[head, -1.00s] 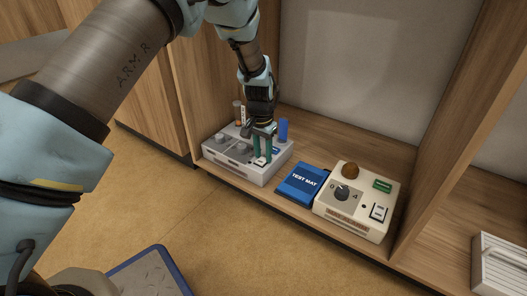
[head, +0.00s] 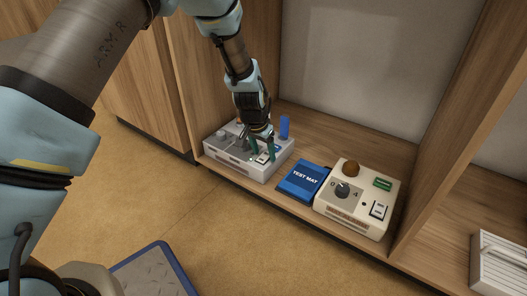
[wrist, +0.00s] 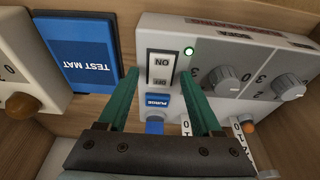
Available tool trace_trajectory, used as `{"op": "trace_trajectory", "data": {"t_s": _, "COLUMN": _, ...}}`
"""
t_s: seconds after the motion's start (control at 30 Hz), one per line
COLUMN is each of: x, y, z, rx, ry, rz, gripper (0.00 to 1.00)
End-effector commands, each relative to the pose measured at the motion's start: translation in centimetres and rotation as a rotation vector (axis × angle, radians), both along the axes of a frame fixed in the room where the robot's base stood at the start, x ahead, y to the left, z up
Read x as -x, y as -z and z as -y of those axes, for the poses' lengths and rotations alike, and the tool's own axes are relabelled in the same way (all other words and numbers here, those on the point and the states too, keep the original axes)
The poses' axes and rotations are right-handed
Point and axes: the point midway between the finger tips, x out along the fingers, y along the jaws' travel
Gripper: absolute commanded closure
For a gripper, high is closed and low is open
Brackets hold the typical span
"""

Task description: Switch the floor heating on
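The grey control box (head: 235,164), with several knobs on top, stands at the left of the low shelf. My gripper (wrist: 157,88) is open with green fingers on either side of the switch column, holding nothing. In the head view my gripper (head: 262,150) is over the box's right part. Contact cannot be told.
A blue PURGE label (wrist: 157,99) and blue part sit beside the switch. A blue test mat (head: 304,178) lies right of the box. A cream box (head: 358,199) with a dial and rocker stands beyond it. A wooden upright (head: 440,130) bounds the bay.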

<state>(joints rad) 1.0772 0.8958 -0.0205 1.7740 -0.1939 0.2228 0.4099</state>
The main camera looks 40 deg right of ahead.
Motion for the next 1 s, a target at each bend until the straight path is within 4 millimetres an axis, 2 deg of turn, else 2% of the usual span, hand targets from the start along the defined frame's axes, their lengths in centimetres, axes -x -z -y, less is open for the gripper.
{"op": "trace_trajectory", "data": {"t_s": 0.23, "x": 0.0, "y": -0.1, "z": 0.0, "rx": 0.000, "ry": 0.000, "rz": 0.001, "gripper": 0.32}}
{"op": "trace_trajectory", "data": {"t_s": 0.33, "x": 0.0, "y": -0.9, "z": -0.2, "rx": 0.000, "ry": 0.000, "rz": 0.000, "gripper": 0.32}}
{"op": "trace_trajectory", "data": {"t_s": 0.7, "x": 0.4, "y": -7.8, "z": -1.8, "rx": 0.001, "ry": -0.001, "rz": 0.001, "gripper": 0.32}}
{"op": "trace_trajectory", "data": {"t_s": 0.9, "x": 0.6, "y": -10.0, "z": -2.5, "rx": 0.001, "ry": 0.000, "rz": 0.001, "gripper": 0.32}}
{"op": "trace_trajectory", "data": {"t_s": 1.0, "x": 0.6, "y": -10.4, "z": -2.6, "rx": 0.000, "ry": 0.000, "rz": 0.000, "gripper": 0.32}}
